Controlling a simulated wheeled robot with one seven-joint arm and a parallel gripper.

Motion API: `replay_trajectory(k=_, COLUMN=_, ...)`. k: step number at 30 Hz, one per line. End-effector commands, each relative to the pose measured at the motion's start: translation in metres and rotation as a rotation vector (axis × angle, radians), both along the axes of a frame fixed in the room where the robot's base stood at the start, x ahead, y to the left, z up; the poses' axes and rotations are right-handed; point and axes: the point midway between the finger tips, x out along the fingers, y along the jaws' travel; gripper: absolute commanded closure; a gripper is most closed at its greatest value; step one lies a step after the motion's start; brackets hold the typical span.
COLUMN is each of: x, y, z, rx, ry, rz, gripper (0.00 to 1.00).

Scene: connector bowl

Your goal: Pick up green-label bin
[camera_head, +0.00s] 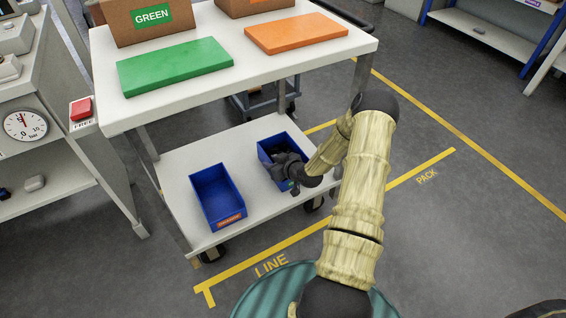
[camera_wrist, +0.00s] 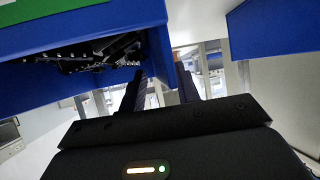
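The green-label bin is a blue open bin (camera_head: 268,149) on the right of the cart's lower shelf in the head view. A bit of its green label shows beside my gripper, which hides much of its front. In the wrist view its blue wall (camera_wrist: 90,90) fills the upper left, with a green label (camera_wrist: 50,3) at the top edge and dark parts (camera_wrist: 85,55) inside. My gripper (camera_wrist: 163,82) has its two dark fingers apart, with the edge of a bin wall between their tips. Light shows between the fingers, and I see no firm grip.
A second blue bin (camera_head: 215,194) with an orange label stands left on the lower shelf (camera_head: 180,165). The cart's top (camera_head: 235,60) above carries green (camera_head: 175,66) and orange (camera_head: 295,33) panels and boxes. A cart post (camera_head: 361,75) stands behind my arm.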

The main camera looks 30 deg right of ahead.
Motion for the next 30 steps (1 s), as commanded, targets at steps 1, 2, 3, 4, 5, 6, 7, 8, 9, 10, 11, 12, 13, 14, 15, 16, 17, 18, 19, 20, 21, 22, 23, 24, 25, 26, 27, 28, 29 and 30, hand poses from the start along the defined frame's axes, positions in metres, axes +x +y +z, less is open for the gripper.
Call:
replay_trajectory(k=1, x=0.0, y=0.0001, z=0.0, rx=0.0, ry=0.0, rz=0.0, gripper=0.79)
replay_trajectory(k=2, x=0.0, y=0.0002, z=0.0, rx=0.0, ry=0.0, rz=0.0, gripper=0.85)
replay_trajectory(k=3, x=0.0001, y=0.0004, z=0.0, rx=0.0, ry=0.0, rz=0.001, gripper=0.93)
replay_trajectory(k=4, x=0.0001, y=0.0005, z=0.0, rx=0.0, ry=0.0, rz=0.001, gripper=0.98)
replay_trajectory(k=5, x=0.0001, y=0.0005, z=0.0, rx=0.0, ry=0.0, rz=0.001, gripper=1.0)
replay_trajectory(k=6, x=0.0001, y=0.0004, z=0.0, rx=0.0, ry=0.0, rz=0.001, gripper=1.0)
replay_trajectory(k=7, x=0.0, y=0.0002, z=0.0, rx=-0.001, ry=0.0, rz=0.0, gripper=1.0)
replay_trajectory(k=8, x=-0.0001, y=-0.0001, z=0.0, rx=0.0, ry=0.0, rz=0.0, gripper=1.0)
replay_trajectory(k=9, x=-0.0001, y=-0.0005, z=0.0, rx=0.0, ry=0.0, rz=-0.001, gripper=1.0)
replay_trajectory(k=10, x=-0.0002, y=-0.001, z=0.0, rx=0.0, ry=0.0, rz=-0.001, gripper=1.0)
replay_trajectory(k=11, x=-0.0002, y=-0.0013, z=0.0001, rx=0.0, ry=0.0, rz=-0.002, gripper=1.0)
replay_trajectory(k=12, x=-0.0004, y=-0.0017, z=0.0001, rx=-0.001, ry=0.0, rz=-0.003, gripper=1.0)
replay_trajectory(k=13, x=-0.0004, y=-0.0021, z=0.0, rx=-0.001, ry=0.0, rz=-0.003, gripper=1.0)
replay_trajectory(k=14, x=-0.0005, y=-0.0024, z=0.0001, rx=-0.001, ry=0.0, rz=-0.004, gripper=1.0)
replay_trajectory(k=15, x=-0.0005, y=-0.0027, z=0.0, rx=0.0, ry=0.0, rz=-0.004, gripper=1.0)
replay_trajectory(k=16, x=-0.0005, y=-0.0027, z=0.0, rx=0.0, ry=0.0, rz=-0.004, gripper=1.0)
replay_trajectory(k=17, x=-0.0005, y=-0.0026, z=0.0, rx=-0.001, ry=0.0, rz=-0.004, gripper=1.0)
replay_trajectory(k=18, x=-0.0005, y=-0.0024, z=0.0, rx=-0.001, ry=0.0, rz=-0.004, gripper=1.0)
replay_trajectory(k=19, x=-0.0004, y=-0.0019, z=0.0, rx=-0.001, ry=0.0, rz=-0.003, gripper=1.0)
replay_trajectory(k=20, x=-0.0002, y=-0.0015, z=0.0, rx=-0.001, ry=0.0, rz=-0.003, gripper=1.0)
replay_trajectory(k=21, x=-0.0001, y=-0.0009, z=0.0001, rx=-0.001, ry=0.0, rz=-0.002, gripper=1.0)
replay_trajectory(k=22, x=0.0, y=-0.0004, z=0.0, rx=0.0, ry=0.0, rz=-0.001, gripper=1.0)
replay_trajectory(k=23, x=0.0001, y=0.0, z=0.0, rx=0.0, ry=0.0, rz=0.0, gripper=1.0)
replay_trajectory(k=24, x=0.0002, y=0.0006, z=0.0, rx=0.0, ry=0.0, rz=0.001, gripper=1.0)
replay_trajectory(k=25, x=0.0003, y=0.0009, z=0.0001, rx=0.0, ry=0.0, rz=0.001, gripper=1.0)
replay_trajectory(k=26, x=0.0004, y=0.0013, z=0.0001, rx=0.0, ry=0.0, rz=0.002, gripper=1.0)
replay_trajectory(k=27, x=0.0005, y=0.0017, z=0.0001, rx=-0.001, ry=0.0, rz=0.003, gripper=1.0)
replay_trajectory(k=28, x=0.0006, y=0.0019, z=0.0001, rx=0.0, ry=0.0, rz=0.004, gripper=1.0)
replay_trajectory(k=29, x=0.0005, y=0.0021, z=0.0001, rx=0.0, ry=0.0, rz=0.004, gripper=1.0)
replay_trajectory(k=30, x=0.0006, y=0.0022, z=0.0002, rx=0.0, ry=0.0, rz=0.004, gripper=1.0)
